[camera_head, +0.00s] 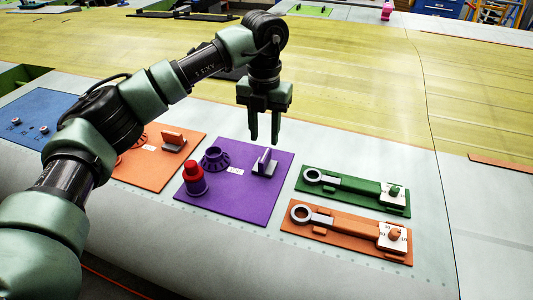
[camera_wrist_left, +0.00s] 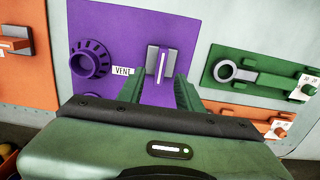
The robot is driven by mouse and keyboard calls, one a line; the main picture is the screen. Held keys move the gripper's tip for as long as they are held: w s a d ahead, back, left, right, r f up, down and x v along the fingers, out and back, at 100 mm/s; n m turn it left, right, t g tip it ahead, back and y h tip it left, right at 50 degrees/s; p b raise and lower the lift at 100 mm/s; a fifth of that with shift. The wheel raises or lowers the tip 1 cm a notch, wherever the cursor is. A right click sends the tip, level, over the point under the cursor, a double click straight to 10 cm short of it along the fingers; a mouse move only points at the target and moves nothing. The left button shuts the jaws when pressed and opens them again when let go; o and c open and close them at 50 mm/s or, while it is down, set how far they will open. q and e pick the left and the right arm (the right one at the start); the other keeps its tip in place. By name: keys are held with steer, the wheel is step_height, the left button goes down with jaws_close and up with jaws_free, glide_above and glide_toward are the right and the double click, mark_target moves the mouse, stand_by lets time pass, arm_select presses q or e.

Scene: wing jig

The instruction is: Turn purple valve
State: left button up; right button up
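The purple panel (camera_head: 235,200) lies on the grey wing surface. It carries an upright purple handle (camera_head: 264,160) on a grey base, a round ribbed purple knob (camera_head: 214,158) and a red cap on a purple post (camera_head: 193,178). My left gripper (camera_head: 264,138) points down above the handle, open and empty. In the left wrist view its green fingers (camera_wrist_left: 160,92) are spread, with the purple handle (camera_wrist_left: 161,64) between and beyond their tips. The ribbed knob (camera_wrist_left: 90,60) is left of the fingers, by a white VENT label (camera_wrist_left: 122,70). My right gripper is not in view.
An orange panel (camera_head: 150,175) with its own handle lies left of the purple panel. Green (camera_head: 350,205) and orange (camera_head: 345,243) plates with ring-ended wrenches lie to the right. A blue panel (camera_head: 45,110) is at far left. The yellow wing surface (camera_head: 370,90) behind is mostly clear.

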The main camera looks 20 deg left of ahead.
mark_target(265, 154)
arm_select(q)
step_height(265, 154, down, 7)
steer(key=p, duration=0.2)
steer(key=shift+f+p, duration=0.1)
steer(key=shift+p, duration=0.25)
steer(key=shift+s+d, duration=0.1)
jaws_close()
